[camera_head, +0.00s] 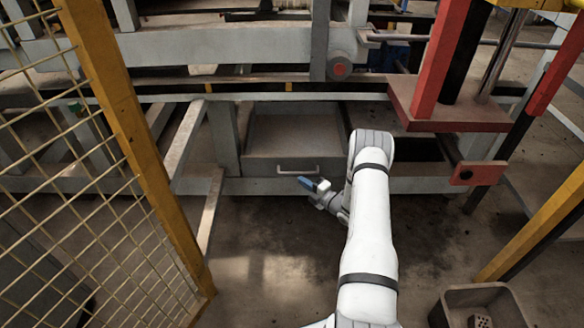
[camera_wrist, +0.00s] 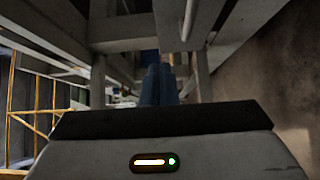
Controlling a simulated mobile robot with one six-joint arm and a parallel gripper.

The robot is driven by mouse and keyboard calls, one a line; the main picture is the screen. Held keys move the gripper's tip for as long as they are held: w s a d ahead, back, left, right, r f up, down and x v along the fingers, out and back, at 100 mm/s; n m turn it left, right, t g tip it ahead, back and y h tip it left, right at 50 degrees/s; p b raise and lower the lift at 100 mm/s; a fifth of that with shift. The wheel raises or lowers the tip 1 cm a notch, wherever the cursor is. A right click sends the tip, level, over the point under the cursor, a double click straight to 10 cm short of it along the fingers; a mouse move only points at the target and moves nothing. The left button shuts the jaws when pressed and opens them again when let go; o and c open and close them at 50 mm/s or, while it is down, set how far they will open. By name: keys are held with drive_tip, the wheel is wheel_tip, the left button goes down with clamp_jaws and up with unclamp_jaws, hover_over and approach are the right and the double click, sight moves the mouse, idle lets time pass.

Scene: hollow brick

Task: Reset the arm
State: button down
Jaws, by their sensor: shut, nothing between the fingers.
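My white arm reaches forward from the bottom of the head view and bends down at its far end. My gripper (camera_head: 305,182) points left, with its blue fingers close to the handle of a grey drawer (camera_head: 290,167). In the head view I cannot tell whether the fingers touch the handle. In the wrist view my gripper (camera_wrist: 157,70) shows its blue fingers together, with nothing seen between them. Grey metal frame beams stand beyond the fingertips there.
A yellow post with a wire mesh fence (camera_head: 120,110) stands on the left. A red press part (camera_head: 450,110) stands at upper right, and a yellow post (camera_head: 535,230) at right. An open bin (camera_head: 455,295) with items sits at bottom right. The floor left of my arm is clear.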

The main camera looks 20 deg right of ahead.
drive_tip(key=shift+s, duration=0.15)
drive_tip(key=s+a+r+n+g+y+p, duration=0.1)
drive_tip(key=a+r+n+g+y+p, duration=0.4)
drive_tip(key=r, duration=0.6)
drive_tip(key=s+a+r+n+g+p, duration=0.1)
drive_tip(key=a+r+n+g+p, duration=0.15)
drive_tip(key=a+r+n, duration=0.7)
drive_tip(key=s+a+r+n+g+h+p, duration=0.1)
drive_tip(key=s+a+r+n+g+p, duration=0.15)
drive_tip(key=s+r+n, duration=0.45)
drive_tip(key=s+a+r+n+g+p, duration=0.2)
drive_tip(key=s+r+n+g+p, duration=0.15)
drive_tip(key=r, duration=0.75)
drive_tip(key=s+d+r+n+h+p, duration=0.2)
drive_tip(key=s+r+n+h+p, duration=0.4)
drive_tip(key=s+r+n, duration=0.5)
drive_tip(key=s+d+r+n+h+p, duration=0.2)
drive_tip(key=s+r+n+h+p, duration=0.4)
drive_tip(key=s+r+n+p, duration=0.4)
drive_tip(key=s+r+n, duration=0.2)
drive_tip(key=s+r, duration=0.1)
drive_tip(key=r, duration=0.3)
drive_tip(key=shift+s+d+n, duration=0.25)
drive_tip(key=shift+s+n, duration=0.05)
drive_tip(key=shift+s, duration=0.1)
drive_tip(key=shift+r, duration=0.1)
